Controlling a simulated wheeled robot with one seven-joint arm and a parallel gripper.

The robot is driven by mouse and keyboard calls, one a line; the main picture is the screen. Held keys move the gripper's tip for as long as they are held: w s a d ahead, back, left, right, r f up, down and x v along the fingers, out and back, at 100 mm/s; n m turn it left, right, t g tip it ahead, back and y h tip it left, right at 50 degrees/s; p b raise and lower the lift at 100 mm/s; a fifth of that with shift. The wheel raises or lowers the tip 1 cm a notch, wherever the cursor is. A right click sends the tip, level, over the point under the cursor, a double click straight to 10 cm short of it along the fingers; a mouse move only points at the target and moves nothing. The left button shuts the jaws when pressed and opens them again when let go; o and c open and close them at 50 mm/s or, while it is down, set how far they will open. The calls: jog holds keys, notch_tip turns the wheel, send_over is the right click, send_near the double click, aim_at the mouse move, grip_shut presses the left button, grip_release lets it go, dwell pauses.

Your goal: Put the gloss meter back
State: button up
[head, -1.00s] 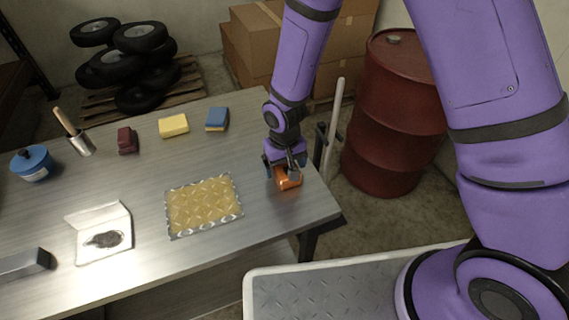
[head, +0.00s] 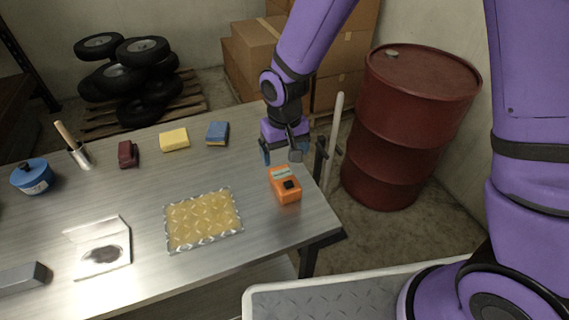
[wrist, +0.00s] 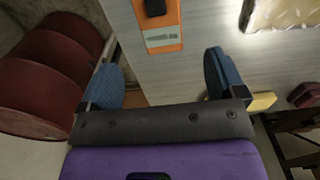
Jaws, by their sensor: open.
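The gloss meter, an orange box with a black knob and a pale display (head: 285,185), sits on the metal table near its right edge. It also shows at the top of the wrist view (wrist: 160,38). My gripper (head: 281,155) is open and empty, above and just behind the meter in the head view, apart from it. In the wrist view its two blue fingers (wrist: 160,80) stand wide apart, with the meter beyond the fingertips.
A red drum (head: 410,125) stands right.

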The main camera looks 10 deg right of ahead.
jog(key=s+d+r+m+t, duration=0.1)
jog(key=d+r, duration=0.6)
jog(key=r, duration=0.2)
jog(key=s+d+r+t, duration=0.1)
jog(key=s+d+r, duration=0.1)
jog(key=d+r, duration=0.6)
jog(key=s+d+r+m+t, duration=0.1)
jog(key=s+d+r, duration=0.3)
jog(key=s+r, duration=0.2)
jog(key=s+d+r+m+t, duration=0.1)
jog(key=s+d+r+t, duration=0.1)
jog(key=s+d+r, duration=0.3)
jog(key=s+r, duration=0.1)
jog(key=s, duration=0.3)
jog(key=shift+s+d, duration=0.25)
jog(key=shift+d, duration=0.05)
